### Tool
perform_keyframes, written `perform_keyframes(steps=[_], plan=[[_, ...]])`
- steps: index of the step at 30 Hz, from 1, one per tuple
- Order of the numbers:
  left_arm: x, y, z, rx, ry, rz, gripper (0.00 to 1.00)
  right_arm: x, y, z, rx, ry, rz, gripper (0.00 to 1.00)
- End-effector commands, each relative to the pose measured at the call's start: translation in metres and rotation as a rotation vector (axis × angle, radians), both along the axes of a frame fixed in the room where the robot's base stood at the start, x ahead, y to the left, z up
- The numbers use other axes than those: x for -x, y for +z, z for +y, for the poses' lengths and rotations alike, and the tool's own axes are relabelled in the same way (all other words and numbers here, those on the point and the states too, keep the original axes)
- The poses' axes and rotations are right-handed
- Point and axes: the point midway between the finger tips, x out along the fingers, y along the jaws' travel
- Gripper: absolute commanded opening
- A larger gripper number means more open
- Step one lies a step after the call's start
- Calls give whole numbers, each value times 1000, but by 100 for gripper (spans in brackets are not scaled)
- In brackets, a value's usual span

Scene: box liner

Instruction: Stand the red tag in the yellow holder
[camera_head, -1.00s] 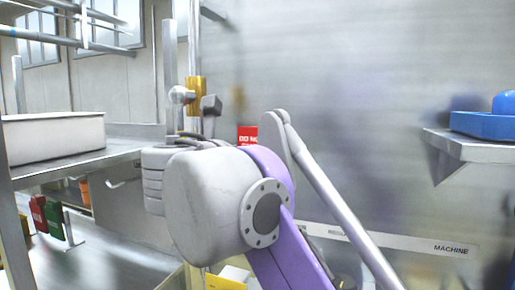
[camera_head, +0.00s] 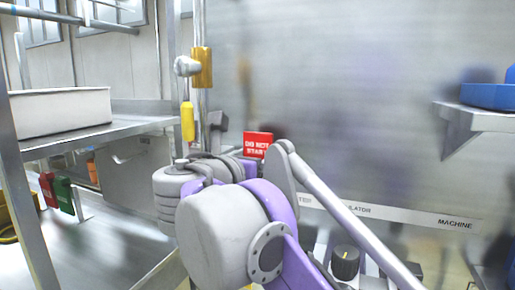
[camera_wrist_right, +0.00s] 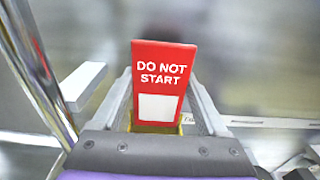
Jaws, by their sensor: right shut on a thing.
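The red tag (camera_head: 258,145), lettered DO NOT START, stands upright beyond my right arm in the head view; its lower part is hidden by the arm. In the right wrist view the red tag (camera_wrist_right: 160,62) stands between the two grey fingers of my right gripper (camera_wrist_right: 160,98), which is shut on it. A yellow strip (camera_wrist_right: 150,128) shows below the tag, partly hidden by the gripper; I cannot tell whether it is the yellow holder. My left gripper is not in view.
A metal pole with a yellow clamp (camera_head: 202,67) and a hanging yellow piece (camera_head: 187,121) stands left of the tag. Another red tag (camera_head: 48,190) and a green tag (camera_head: 64,195) are at the left. A blue object (camera_head: 488,96) lies on a right shelf.

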Motion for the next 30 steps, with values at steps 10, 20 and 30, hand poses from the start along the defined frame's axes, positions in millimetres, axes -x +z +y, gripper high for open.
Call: perform_keyframes(steps=[10,20,30], plan=[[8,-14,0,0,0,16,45,0,-24,0,-1,0,2,23],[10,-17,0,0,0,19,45,0,-30,0,-1,0,0,23],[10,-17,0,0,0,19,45,0,-30,0,-1,0,0,98]])
